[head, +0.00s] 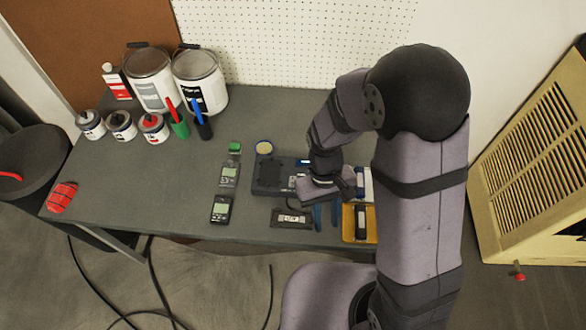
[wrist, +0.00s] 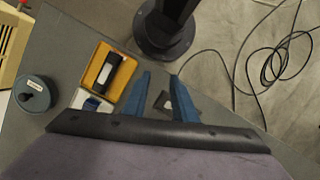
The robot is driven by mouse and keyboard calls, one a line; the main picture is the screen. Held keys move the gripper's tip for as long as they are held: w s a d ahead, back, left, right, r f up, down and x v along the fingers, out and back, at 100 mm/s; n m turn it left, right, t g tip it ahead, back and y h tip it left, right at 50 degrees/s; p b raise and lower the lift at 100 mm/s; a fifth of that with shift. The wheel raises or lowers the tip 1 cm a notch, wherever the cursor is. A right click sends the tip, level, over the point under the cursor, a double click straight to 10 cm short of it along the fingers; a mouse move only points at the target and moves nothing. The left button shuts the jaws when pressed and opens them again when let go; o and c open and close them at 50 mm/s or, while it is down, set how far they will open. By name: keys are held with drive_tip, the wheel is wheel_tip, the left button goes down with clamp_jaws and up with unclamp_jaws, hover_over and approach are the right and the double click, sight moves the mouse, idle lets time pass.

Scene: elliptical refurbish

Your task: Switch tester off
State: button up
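The tester appears to be the dark flat box (head: 270,178) on the table in the head view, with a small lit blue display (head: 303,162) at its upper right. My arm and gripper cover its right side, so its switch cannot be made out. My gripper (head: 327,214) is just right of the box, its two blue fingers pointing to the table's front edge. In the wrist view my gripper (wrist: 160,76) shows its fingers apart with nothing held between them. The tester is not clearly visible in the wrist view.
A yellow tray (head: 346,236) with a black device lies right of the fingers. A dark labelled plate (head: 292,218) lies left of them. Two handheld devices (head: 229,174) (head: 220,209) lie farther left. Paint cans (head: 148,82) stand at the back left.

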drive_tip(key=w+a+m+t, duration=0.1)
drive_tip(key=w+a, duration=0.3)
drive_tip(key=w, duration=0.4)
drive_tip(key=w+a+m+t+y, duration=0.1)
drive_tip(key=w+a+m+t, duration=0.1)
drive_tip(key=w+a, duration=0.3)
drive_tip(key=w+m, duration=0.1)
drive_tip(key=w, duration=0.2)
drive_tip(key=shift+w+a+r, duration=0.15)
drive_tip(key=shift+a+r, duration=0.1)
drive_tip(key=shift+r, duration=0.05)
drive_tip(key=shift+f+p, duration=1)
drive_tip(key=shift+f, duration=2.65)
